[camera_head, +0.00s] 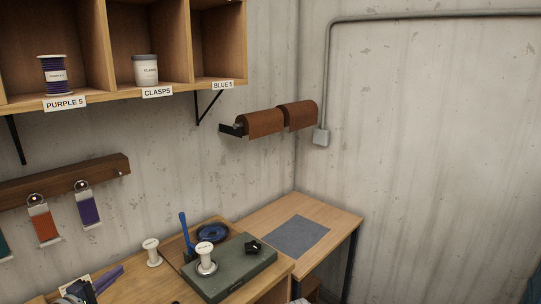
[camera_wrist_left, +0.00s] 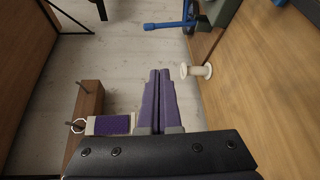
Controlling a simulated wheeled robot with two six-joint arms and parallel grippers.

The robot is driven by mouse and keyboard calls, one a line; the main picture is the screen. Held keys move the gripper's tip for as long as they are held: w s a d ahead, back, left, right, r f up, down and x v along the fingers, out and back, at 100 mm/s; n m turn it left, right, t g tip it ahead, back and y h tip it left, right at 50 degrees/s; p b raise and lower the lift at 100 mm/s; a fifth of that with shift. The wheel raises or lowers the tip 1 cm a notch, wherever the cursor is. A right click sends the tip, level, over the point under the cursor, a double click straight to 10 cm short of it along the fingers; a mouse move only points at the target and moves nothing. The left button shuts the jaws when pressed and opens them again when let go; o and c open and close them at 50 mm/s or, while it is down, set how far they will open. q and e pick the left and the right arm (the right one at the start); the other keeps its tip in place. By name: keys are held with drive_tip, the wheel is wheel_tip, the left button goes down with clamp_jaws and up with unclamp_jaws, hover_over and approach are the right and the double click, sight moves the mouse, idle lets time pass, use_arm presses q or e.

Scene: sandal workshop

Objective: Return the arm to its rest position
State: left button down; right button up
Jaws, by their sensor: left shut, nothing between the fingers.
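My left gripper (camera_head: 120,268) shows at the lower left of the head view, over the wooden bench. Its two purple fingers also fill the middle of the left wrist view (camera_wrist_left: 159,74), pressed together with nothing between them. In the left wrist view a purple swatch (camera_wrist_left: 110,125) on a ring hangs just left of the fingers; whether they touch it I cannot tell. A white spool (camera_wrist_left: 205,71) lies to the right of the fingertips, apart from them. My right gripper is not in view.
The bench (camera_head: 165,288) holds white spools, a green-grey block (camera_head: 240,270) and an upright blue lever (camera_head: 186,235). A wooden rail (camera_head: 75,176) with hanging swatches and a shelf (camera_head: 130,98) are on the wall. A side table (camera_head: 335,218) with a grey mat stands beyond.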

use_arm(q)
drive_tip(key=d+f+m+g+h, duration=0.1)
drive_tip(key=d+f+m+g, duration=0.25)
drive_tip(key=d, duration=0.45)
drive_tip(key=w+d+f+m+g+h, duration=0.1)
drive_tip(key=d+f+m+g+h, duration=0.25)
drive_tip(key=d, duration=0.55)
drive_tip(key=d+f+m+g+y, duration=0.1)
drive_tip(key=d+f+m+g, duration=0.3)
drive_tip(key=d, duration=0.4)
drive_tip(key=s+d+f+m+g+y, duration=0.5)
drive_tip(key=s+d+f+m+y, duration=0.3)
drive_tip(key=s+d+m, duration=0.2)
drive_tip(key=shift+s+d+f, duration=0.2)
drive_tip(key=shift+s+d, duration=0.75)
drive_tip(key=shift+d, duration=0.55)
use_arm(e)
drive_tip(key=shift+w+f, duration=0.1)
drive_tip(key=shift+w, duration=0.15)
